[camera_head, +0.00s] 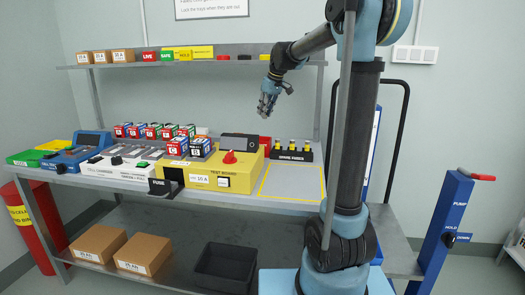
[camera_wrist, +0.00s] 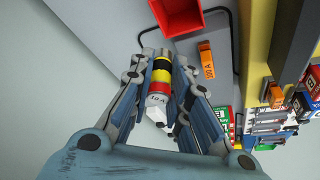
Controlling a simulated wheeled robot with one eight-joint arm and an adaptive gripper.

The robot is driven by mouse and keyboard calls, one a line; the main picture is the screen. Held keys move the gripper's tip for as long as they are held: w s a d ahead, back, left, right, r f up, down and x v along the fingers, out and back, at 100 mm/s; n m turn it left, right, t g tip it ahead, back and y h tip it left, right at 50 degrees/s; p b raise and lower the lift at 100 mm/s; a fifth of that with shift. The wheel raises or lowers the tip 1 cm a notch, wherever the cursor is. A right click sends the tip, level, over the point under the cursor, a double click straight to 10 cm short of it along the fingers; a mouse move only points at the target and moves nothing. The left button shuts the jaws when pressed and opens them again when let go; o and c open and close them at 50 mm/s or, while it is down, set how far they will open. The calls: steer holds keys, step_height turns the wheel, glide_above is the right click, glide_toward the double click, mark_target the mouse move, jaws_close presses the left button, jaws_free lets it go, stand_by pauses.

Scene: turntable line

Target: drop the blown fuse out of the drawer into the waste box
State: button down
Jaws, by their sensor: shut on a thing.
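My gripper (camera_head: 268,103) is raised above the bench in the head view. In the wrist view my gripper (camera_wrist: 166,62) is shut on a small cylindrical fuse (camera_wrist: 161,76) with black, yellow and red bands and a white end marked 10 A. The fuse is too small to make out in the head view. An open red box (camera_wrist: 178,14) lies beyond the fingertips at the top of the wrist view, apart from the fuse. A black piece marked FUSE (camera_head: 161,187) projects from the front of the bench; I cannot tell whether it is the drawer.
An orange tagged block (camera_wrist: 206,60) lies near the red box. The shelf (camera_head: 190,63) runs behind my gripper.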

steer(key=shift+d, duration=0.2)
steer(key=shift+f, duration=3)
steer(key=c, duration=1.4)
jaws_free()
steer(key=shift+c, duration=0.2)
steer(key=shift+d, duration=0.1)
steer(key=v, duration=1.2)
